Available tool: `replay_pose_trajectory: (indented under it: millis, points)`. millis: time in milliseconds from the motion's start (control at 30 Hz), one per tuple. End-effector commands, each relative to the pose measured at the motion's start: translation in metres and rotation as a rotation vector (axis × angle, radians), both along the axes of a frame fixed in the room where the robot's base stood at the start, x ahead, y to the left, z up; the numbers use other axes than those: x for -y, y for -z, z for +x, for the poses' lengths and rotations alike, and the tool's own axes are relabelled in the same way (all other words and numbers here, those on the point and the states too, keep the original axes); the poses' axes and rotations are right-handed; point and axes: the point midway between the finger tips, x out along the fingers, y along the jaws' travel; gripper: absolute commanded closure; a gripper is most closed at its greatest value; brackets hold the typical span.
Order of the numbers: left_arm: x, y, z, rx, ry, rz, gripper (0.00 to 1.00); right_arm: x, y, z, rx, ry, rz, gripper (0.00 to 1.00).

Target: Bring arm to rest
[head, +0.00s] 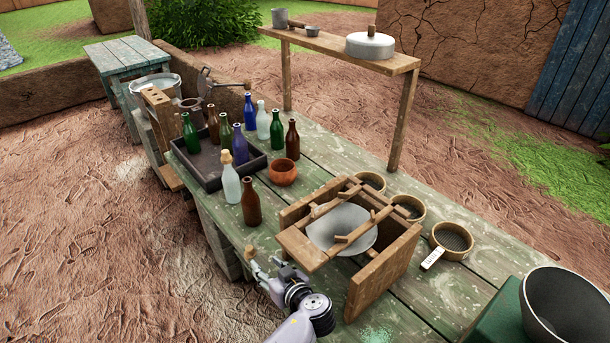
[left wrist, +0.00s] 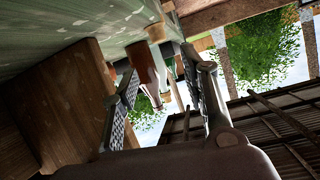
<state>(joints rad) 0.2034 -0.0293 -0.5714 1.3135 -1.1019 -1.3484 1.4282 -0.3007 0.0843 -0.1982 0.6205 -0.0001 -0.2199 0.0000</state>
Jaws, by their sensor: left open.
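My left gripper (head: 266,262) is at the front edge of the green plank table (head: 410,290), just left of a wooden frame box (head: 375,278) that holds a pale bowl (head: 340,222). Its two fingers are apart in the left wrist view (left wrist: 165,100), and nothing is held between them. A brown bottle (head: 252,203) stands on the table beyond the gripper; a brown bottle also shows past the fingers in the left wrist view (left wrist: 146,68). The wooden box side (left wrist: 62,105) is close to the left finger there. My right gripper is not in view.
A dark tray (head: 215,178) holds several bottles, with a clear corked bottle (head: 230,178) at its near edge. A clay cup (head: 283,172) stands nearby. Round sieves (head: 452,240) lie right of the box. A black bowl (head: 565,305) is at lower right. Bare ground (head: 90,250) lies left.

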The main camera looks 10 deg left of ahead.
Motion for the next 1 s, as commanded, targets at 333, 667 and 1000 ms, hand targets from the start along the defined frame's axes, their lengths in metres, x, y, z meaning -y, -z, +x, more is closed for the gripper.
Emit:
replay_pose_trajectory:
  millis: [333,667,1000]
  points:
    - [-0.019,0.037,-0.075,-0.297,0.018,-0.126,0.59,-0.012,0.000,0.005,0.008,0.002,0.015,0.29]
    - [-0.029,0.034,-0.205,-0.706,0.339,-0.326,0.59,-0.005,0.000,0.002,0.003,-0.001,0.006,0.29]
    - [-0.023,-0.003,-0.262,-0.807,0.630,-0.351,0.59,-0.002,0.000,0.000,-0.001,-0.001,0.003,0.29]
